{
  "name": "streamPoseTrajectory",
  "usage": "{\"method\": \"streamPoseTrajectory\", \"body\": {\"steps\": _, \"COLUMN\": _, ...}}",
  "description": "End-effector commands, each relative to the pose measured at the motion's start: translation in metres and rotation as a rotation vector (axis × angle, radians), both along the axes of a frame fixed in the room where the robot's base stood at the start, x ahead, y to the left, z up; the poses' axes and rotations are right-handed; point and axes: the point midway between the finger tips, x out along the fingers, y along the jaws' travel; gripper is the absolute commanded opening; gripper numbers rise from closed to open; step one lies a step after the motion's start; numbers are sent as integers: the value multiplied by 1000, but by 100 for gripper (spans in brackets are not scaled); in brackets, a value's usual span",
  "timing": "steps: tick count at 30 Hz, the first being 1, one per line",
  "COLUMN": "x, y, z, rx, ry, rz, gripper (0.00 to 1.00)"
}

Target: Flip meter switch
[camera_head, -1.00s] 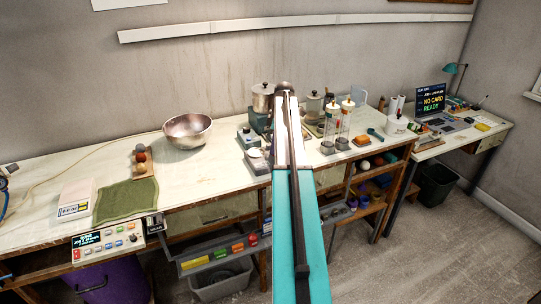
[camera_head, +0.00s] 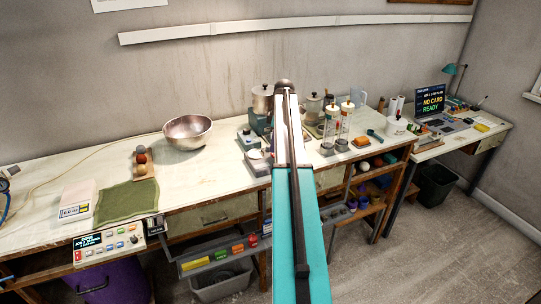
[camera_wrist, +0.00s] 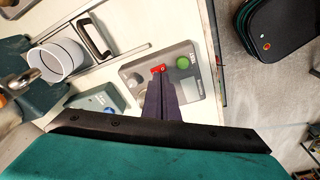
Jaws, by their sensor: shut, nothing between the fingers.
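In the wrist view the meter (camera_wrist: 196,88) is a flat grey box with a green round knob (camera_wrist: 183,62), a small display and a red rocker switch (camera_wrist: 158,69). The meter lies on the pale bench top near its edge. My gripper (camera_wrist: 161,77) is shut and empty, with its dark fingertips right at the red switch. I cannot tell whether they touch it. The fingers hide part of the meter's middle. In the head view my arm covers the gripper and the spot where it works.
A white cup (camera_wrist: 62,62) and a blue-grey device (camera_wrist: 104,100) stand close to the meter. In the head view a steel bowl (camera_head: 188,132), a green cloth (camera_head: 128,199) and glass columns (camera_head: 330,130) share the bench.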

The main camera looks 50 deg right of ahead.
Motion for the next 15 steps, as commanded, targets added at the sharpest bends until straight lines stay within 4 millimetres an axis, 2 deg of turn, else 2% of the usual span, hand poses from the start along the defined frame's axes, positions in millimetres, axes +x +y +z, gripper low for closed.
{"method": "streamPoseTrajectory", "body": {"steps": 15, "x": 0, "y": 0, "z": 30, "rx": 0, "ry": 0, "rz": 0, "gripper": 0}}
